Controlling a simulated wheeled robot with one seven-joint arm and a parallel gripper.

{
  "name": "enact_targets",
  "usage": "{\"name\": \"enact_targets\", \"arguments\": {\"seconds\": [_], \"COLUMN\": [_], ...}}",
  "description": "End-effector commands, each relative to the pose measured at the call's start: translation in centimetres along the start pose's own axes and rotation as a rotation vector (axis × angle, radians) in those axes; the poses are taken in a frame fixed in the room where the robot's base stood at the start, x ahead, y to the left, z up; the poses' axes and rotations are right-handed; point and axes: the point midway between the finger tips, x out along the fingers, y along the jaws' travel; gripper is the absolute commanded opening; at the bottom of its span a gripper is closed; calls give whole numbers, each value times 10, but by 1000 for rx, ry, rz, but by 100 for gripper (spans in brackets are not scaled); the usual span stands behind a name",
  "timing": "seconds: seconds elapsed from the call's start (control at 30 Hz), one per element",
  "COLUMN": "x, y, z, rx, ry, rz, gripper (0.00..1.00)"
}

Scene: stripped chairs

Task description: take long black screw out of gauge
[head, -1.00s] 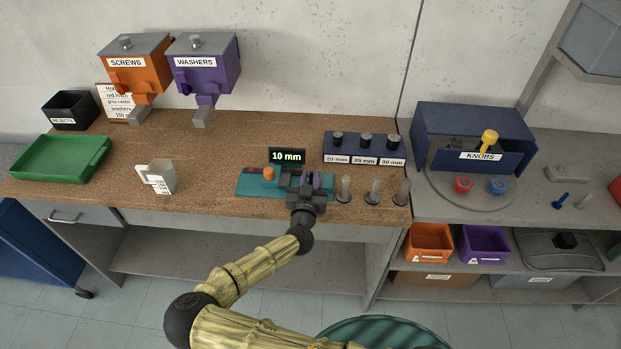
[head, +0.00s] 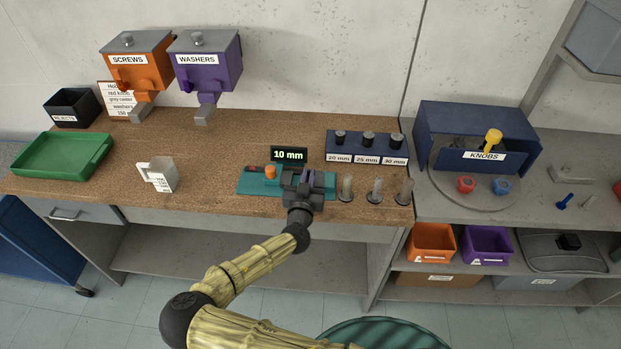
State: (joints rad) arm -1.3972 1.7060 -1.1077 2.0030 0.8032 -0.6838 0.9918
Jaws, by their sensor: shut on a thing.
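The gauge is a teal base (head: 258,188) near the front edge of the wooden bench, with an orange knob (head: 270,172) on it. Its black display (head: 289,155) behind reads 10 mm. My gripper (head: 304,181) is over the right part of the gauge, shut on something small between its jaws. That fits the long black screw, but the gripper's own body hides it, so its shape and length cannot be seen.
Several upright posts (head: 375,189) stand close to the right of the gauge. A navy block (head: 366,152) labelled 20, 25 and 30 mm sits behind them. A white cup-like holder (head: 160,176) and green tray (head: 62,158) are left. The bench between holder and gauge is clear.

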Motion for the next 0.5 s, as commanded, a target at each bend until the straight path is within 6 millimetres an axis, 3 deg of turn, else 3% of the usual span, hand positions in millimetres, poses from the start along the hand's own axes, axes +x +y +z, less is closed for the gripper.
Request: {"name": "enact_targets", "arguments": {"seconds": [0.5], "x": [-1], "y": [-10], "z": [0], "rx": [1], "ry": [1], "rz": [-1], "gripper": [0]}}
